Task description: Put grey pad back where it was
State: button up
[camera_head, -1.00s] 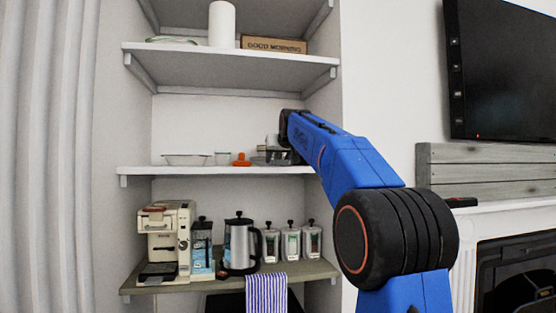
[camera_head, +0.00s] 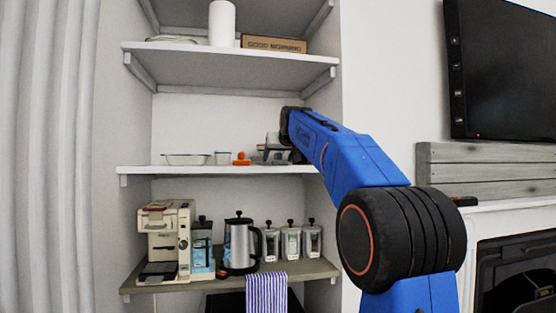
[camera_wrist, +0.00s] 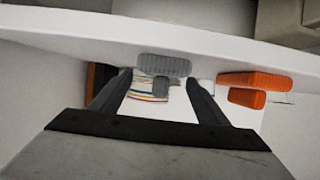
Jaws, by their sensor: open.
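The grey pad (camera_wrist: 165,65) has a ribbed top and a small block-like grip (camera_wrist: 160,87). In the wrist view it is at the middle of the white shelf (camera_wrist: 70,27). My gripper (camera_wrist: 158,82) is open, with one finger on each side of the pad's grip. I see no clear contact between the fingers and the grip. In the head view my gripper (camera_head: 276,146) is over the right part of the middle shelf (camera_head: 200,170), where the pad is hard to make out beside it.
An orange pad (camera_wrist: 252,88) of similar shape lies just right of my right finger; the head view shows it too (camera_head: 241,159). A clear container (camera_head: 222,157) and a shallow dish (camera_head: 185,159) stand further left. The upper shelf (camera_head: 230,66) is overhead. A kettle (camera_head: 240,245) stands below.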

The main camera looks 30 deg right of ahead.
jog(key=v, duration=1)
jog(key=shift+s+a, duration=0.15)
jog(key=shift+s, duration=0.25)
jog(key=s+a+f+n+g+y, duration=0.1)
jog(key=s+a+f, duration=0.4)
jog(key=s+f, duration=0.3)
jog(key=s+a+f+g+y, duration=0.15)
jog(key=s+a+f, duration=0.3)
jog(key=f, duration=0.65)
jog(key=s+a+f+n+g, duration=0.15)
jog(key=s+a+f, duration=0.25)
jog(key=s+f, duration=0.45)
jog(key=s+a+f+g, duration=0.2)
jog(key=s+f, duration=0.8)
jog(key=f, duration=0.4)
jog(key=s+a+f+g+y, duration=0.1)
jog(key=s+a+f+g, duration=0.1)
jog(key=s+f, duration=0.9)
notch_tip(320, 180, down, 3)
jog(key=shift+a+f+n, duration=0.2)
jog(key=shift+a+n, duration=0.15)
jog(key=shift+a, duration=0.45)
